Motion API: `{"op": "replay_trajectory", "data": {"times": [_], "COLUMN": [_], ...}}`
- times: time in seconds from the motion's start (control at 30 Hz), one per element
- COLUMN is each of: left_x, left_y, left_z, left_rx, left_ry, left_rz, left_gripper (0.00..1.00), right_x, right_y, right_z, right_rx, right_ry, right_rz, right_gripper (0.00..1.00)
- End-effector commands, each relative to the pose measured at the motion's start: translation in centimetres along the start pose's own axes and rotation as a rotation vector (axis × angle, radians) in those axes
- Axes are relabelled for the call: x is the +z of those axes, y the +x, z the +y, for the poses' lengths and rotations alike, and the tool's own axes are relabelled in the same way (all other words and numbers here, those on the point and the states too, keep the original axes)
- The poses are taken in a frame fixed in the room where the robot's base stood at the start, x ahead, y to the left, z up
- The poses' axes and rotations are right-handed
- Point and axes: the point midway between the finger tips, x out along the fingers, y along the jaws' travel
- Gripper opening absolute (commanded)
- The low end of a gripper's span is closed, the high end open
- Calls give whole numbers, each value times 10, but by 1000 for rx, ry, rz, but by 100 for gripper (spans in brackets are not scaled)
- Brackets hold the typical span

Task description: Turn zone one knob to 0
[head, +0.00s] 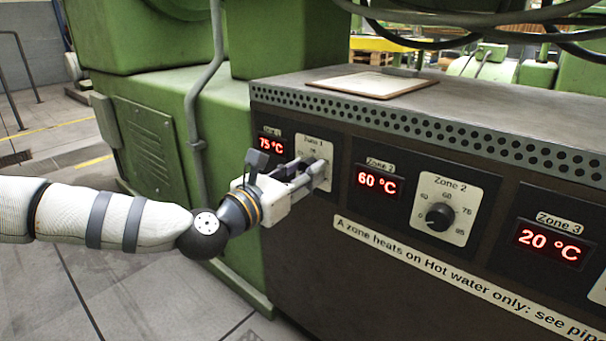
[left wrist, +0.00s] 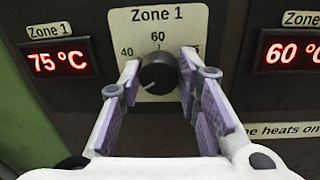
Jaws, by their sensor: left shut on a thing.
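The zone 1 knob (left wrist: 158,75) is a round black knob on a cream dial plate (left wrist: 150,22) marked Zone 1. In the left wrist view its pale mark points to the lower left. My left gripper (head: 309,172) is at this knob, with a finger on each side of it, and is shut on it. In the head view the fingers hide the knob. The zone 1 display (left wrist: 58,62) reads 75 °C in red. My right gripper is in neither view.
To the right are the zone 2 display (head: 379,182) at 60 °C, the zone 2 knob (head: 439,217) and the zone 3 display (head: 548,243) at 20 °C. A clipboard-like board (head: 373,83) lies on the cabinet top. A green machine (head: 160,140) stands at the left.

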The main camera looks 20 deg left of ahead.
Motion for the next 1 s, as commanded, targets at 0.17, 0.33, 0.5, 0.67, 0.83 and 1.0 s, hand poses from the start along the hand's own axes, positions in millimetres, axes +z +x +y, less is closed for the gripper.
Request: {"op": "replay_trajectory", "data": {"times": [0.17, 0.33, 0.5, 0.67, 0.83, 1.0], "left_x": [1, 1, 1, 0, 0, 0], "left_y": [0, 0, 0, 0, -4, -42], "left_z": [-1, -1, -1, 0, 1, 1], "left_rx": [-2, -2, -1, -1, 1, 1], "left_ry": [-7, -7, -6, -6, -6, -9], "left_rz": [0, 0, 0, 0, 1, 2], "left_gripper": [3, 3, 51, 51, 51, 51], "right_x": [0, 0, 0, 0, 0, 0], "right_y": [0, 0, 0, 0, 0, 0], "right_z": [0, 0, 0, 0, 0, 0], "right_rx": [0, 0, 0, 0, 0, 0], "right_ry": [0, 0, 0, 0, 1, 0], "right_rz": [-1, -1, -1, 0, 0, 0], "right_gripper": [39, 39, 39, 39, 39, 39]}}
